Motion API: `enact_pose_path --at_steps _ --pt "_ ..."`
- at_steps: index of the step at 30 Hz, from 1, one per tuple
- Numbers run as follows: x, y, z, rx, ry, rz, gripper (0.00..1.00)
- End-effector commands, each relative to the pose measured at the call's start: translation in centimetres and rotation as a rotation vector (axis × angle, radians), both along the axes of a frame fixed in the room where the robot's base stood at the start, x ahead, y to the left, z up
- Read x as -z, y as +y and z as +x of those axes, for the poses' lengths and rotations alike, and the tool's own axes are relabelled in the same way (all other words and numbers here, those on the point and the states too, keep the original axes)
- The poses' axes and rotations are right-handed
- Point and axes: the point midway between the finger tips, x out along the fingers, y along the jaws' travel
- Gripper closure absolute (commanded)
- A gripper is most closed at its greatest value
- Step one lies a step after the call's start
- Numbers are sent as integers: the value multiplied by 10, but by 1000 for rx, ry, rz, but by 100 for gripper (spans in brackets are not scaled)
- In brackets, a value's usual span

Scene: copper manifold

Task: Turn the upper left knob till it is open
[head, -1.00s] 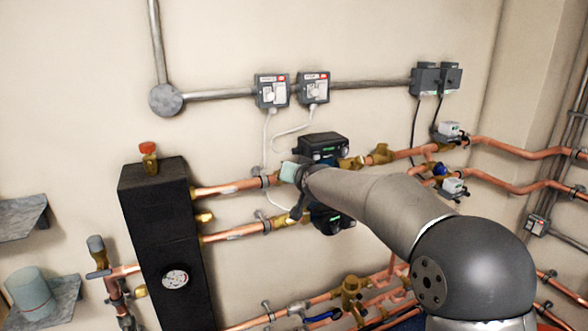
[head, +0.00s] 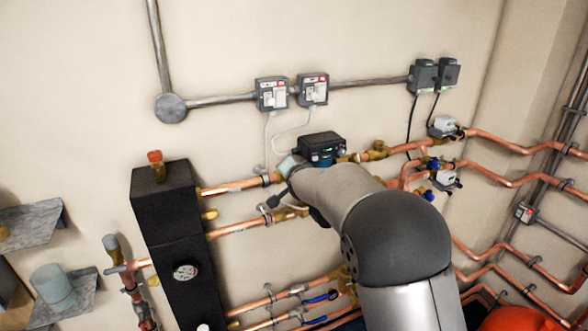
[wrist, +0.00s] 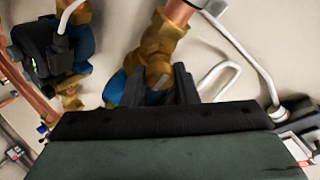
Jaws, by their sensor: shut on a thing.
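The upper left knob (wrist: 157,98) is a blue handle on a brass valve (wrist: 158,45) in the wrist view. My gripper (wrist: 160,88) has its two black fingers around this blue handle, one on each side, and is shut on it. Part of the blue shows to the left of the left finger. The handle's exact angle is hard to tell because the fingers cover much of it. In the head view my arm hides the knob and the fingertips, just left of the upper pump (head: 320,148).
A black box (head: 165,215) with a gauge stands left of my arm. Copper pipes (head: 240,186) run right from it. White cables (head: 270,140) hang from the switch boxes (head: 272,94) near my wrist. Another pump (wrist: 45,55) is close in the wrist view.

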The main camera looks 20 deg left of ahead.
Motion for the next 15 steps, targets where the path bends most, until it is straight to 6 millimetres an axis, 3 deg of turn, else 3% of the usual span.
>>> enact_pose_path --at_steps 11,12,14,15 --pt "0 1 0 2 4 4 96" --pt "0 1 0 2 4 4 68" --pt "0 1 0 2 3 3 51" --pt "1 0 0 2 3 3 51"
